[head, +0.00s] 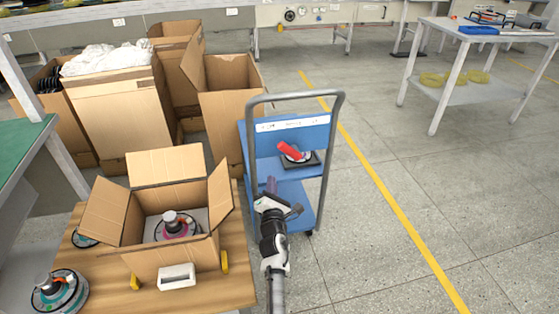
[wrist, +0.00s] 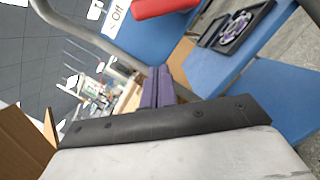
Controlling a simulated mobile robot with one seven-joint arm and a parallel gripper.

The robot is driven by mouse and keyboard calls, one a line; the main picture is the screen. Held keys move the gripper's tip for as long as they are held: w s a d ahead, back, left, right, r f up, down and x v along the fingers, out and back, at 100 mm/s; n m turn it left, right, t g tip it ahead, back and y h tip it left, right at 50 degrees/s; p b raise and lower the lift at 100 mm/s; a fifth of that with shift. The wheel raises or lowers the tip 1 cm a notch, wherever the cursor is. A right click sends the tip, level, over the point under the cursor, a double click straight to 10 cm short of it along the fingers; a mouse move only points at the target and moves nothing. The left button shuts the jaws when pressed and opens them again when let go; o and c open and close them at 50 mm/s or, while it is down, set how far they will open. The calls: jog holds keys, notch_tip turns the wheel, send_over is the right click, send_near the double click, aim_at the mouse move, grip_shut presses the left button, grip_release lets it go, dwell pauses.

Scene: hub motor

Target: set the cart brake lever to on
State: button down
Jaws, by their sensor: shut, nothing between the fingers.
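The blue cart (head: 258,138) stands right of the boxes, with a grey tubular handle frame. Its red brake lever (head: 290,151) appears in the head view below a white label strip (head: 292,124) whose print is too small to read there. In the wrist view the red lever (wrist: 165,8) is cut off by the top edge, and a white label (wrist: 115,16) reading "Off" is beside it. My gripper (head: 271,185) is low in front of the lever, apart from it. Its purple fingers (wrist: 158,88) are together and empty. The lever's exact setting is unclear.
A black tray with a round part (wrist: 237,27) lies on the cart. An open carton (head: 165,255) holding a motor stands on the wooden table (head: 240,292) to the left. Tall cartons (head: 232,115) stand behind. The floor right of the cart is clear.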

aim_at(288, 147)
jog(key=w+d+r+p, duration=0.2)
jog(key=w+r+p, duration=0.2)
jog(key=w, duration=0.2)
jog(key=shift+w, duration=0.4)
